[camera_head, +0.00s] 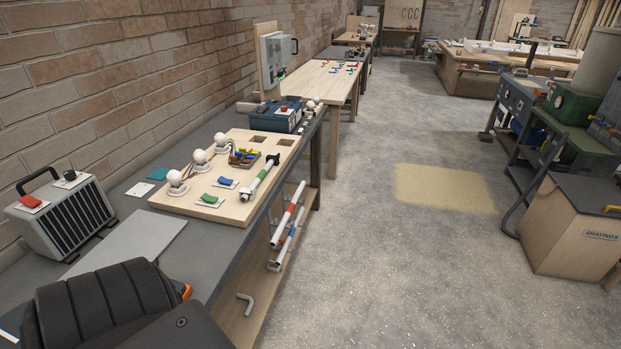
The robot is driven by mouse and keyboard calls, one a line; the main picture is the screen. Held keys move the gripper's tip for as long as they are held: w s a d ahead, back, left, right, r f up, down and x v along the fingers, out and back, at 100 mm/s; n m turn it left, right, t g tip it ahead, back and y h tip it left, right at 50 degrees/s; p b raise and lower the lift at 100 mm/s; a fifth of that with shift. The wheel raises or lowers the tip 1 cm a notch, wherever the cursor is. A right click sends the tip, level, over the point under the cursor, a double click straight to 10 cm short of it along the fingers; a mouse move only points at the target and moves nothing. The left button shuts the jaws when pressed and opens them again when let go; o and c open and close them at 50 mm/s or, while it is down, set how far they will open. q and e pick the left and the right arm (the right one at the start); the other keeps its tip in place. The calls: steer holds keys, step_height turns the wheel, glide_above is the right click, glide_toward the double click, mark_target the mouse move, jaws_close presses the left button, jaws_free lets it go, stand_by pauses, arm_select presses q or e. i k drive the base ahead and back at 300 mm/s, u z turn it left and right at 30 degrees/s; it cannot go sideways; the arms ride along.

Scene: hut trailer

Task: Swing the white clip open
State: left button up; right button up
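I cannot make out for sure which thing is the white clip. Two white pipes, one with a red band (291,208) and one with a blue band (291,232), run along the wooden side panel below the bench top. Small light fittings at their ends may be clips, but they are too small to tell open from shut. A green and white tool-like piece (262,176) lies on the wooden board (185,203) on the bench. Neither of my grippers is in view. A dark ribbed part of my own body fills the lower left.
A grey heater (65,215) stands on the bench at left, a blue box (275,117) beyond the board. A grey bent pipe (246,304) is lower down.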

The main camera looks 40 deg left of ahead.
mark_target(251, 191)
steer(key=z, duration=0.2)
steer(key=i, duration=1.9)
steer(key=u, duration=2.35)
